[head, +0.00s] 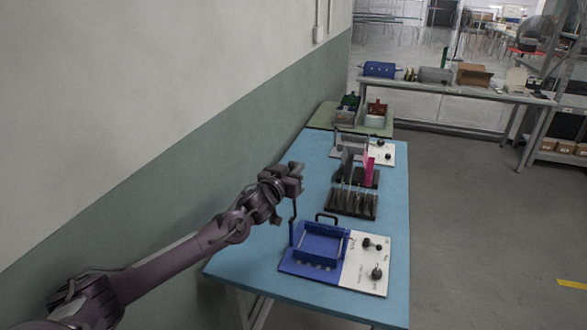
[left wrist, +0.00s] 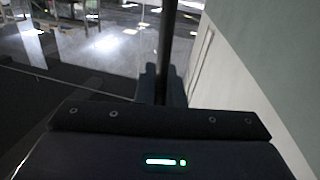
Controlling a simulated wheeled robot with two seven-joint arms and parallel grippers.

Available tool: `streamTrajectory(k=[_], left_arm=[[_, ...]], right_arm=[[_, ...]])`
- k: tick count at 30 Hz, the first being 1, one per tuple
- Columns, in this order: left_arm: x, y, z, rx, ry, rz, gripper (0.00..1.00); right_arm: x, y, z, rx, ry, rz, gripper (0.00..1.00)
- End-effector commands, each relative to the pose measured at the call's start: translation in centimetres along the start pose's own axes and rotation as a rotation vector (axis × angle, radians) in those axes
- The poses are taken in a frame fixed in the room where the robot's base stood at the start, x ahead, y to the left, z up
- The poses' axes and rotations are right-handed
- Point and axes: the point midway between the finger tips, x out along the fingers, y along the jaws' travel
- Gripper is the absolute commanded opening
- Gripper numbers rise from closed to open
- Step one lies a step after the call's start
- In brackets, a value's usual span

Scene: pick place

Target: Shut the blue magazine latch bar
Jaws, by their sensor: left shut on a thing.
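The blue magazine (head: 318,246) is an open blue frame on the left part of a blue and white board near the front of the blue table. A thin dark latch bar (head: 294,225) stands upright at its left side. My left gripper (head: 292,194) is at the upper end of this bar and shut on it. In the left wrist view the dark bar (left wrist: 168,45) runs up between the two fingers (left wrist: 162,84). The fingers hide the gripped part. My right gripper is not in view.
A dark handle (head: 327,216) rises behind the magazine. The board's white part (head: 362,276) carries dark knobs (head: 376,272). A black slotted rack (head: 352,203) with upright plates stands behind. A grey-green wall (head: 190,180) runs close along the left.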

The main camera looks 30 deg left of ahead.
Motion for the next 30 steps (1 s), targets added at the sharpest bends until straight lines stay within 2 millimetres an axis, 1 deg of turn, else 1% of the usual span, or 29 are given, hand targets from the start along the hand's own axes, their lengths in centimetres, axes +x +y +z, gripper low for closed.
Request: streamTrajectory(k=[1,7,15,21,27,30], left_arm=[[0.2,0.2,-0.6,0.012,0.009,-0.002,0.0],[0.6,2.2,-0.4,0.118,-0.011,-0.004,0.0],[1.3,5.6,0.7,0.318,-0.048,-0.009,0.0],[1.8,7.6,1.8,0.446,-0.071,-0.014,0.0],[2.0,8.9,2.7,0.455,-0.074,-0.011,0.0],[2.0,9.3,3.0,0.454,-0.074,-0.01,0.0]], right_arm=[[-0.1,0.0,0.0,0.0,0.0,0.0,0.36],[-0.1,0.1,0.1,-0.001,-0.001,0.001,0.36],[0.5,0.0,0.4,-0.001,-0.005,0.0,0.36],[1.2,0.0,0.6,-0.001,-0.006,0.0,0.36],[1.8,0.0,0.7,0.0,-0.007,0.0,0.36],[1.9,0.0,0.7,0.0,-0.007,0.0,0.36]])
